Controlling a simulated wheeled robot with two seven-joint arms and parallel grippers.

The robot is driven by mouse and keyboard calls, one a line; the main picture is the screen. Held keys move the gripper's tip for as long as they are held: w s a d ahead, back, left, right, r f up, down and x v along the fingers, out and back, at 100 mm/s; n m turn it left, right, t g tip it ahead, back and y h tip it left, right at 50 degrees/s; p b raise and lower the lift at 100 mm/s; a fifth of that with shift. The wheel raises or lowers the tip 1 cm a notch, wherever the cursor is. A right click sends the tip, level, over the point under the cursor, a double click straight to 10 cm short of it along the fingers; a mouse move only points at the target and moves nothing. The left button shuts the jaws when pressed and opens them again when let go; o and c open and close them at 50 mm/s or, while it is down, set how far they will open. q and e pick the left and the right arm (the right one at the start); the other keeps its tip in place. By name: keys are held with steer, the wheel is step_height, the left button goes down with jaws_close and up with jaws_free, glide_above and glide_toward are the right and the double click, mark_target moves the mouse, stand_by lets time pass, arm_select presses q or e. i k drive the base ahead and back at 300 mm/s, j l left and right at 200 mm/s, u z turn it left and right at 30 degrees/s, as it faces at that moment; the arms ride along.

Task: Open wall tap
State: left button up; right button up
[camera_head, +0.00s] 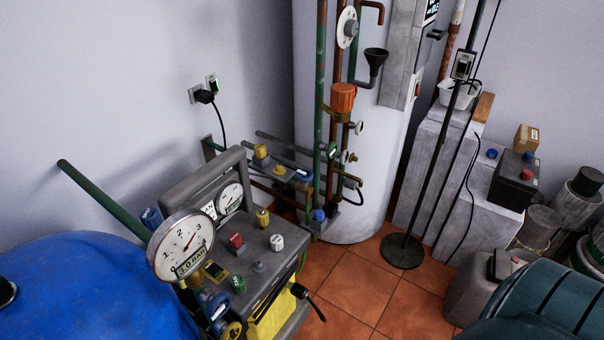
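Several pipes run in front of the wall and the white tank, with valves and knobs on them. A yellow-handled fitting (260,152) and a blue-handled fitting (303,175) sit on the low horizontal pipes. An orange-red knob (343,98) is on the upright pipes, and a white round dial or handwheel (347,27) is above it. I cannot tell which of these is the wall tap, or whether any is open. Neither of my grippers is in view.
A grey panel (262,262) with knobs and a round gauge (183,245) stands in front of the pipes. A blue rounded object (95,290) fills the lower left. A thin stand has a round base (402,251). A black box (513,180) stands at right.

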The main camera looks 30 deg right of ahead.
mark_target(307, 176)
steer(key=l+z, duration=0.45)
steer(key=i+l+z, duration=0.15)
steer(key=l+z, duration=0.25)
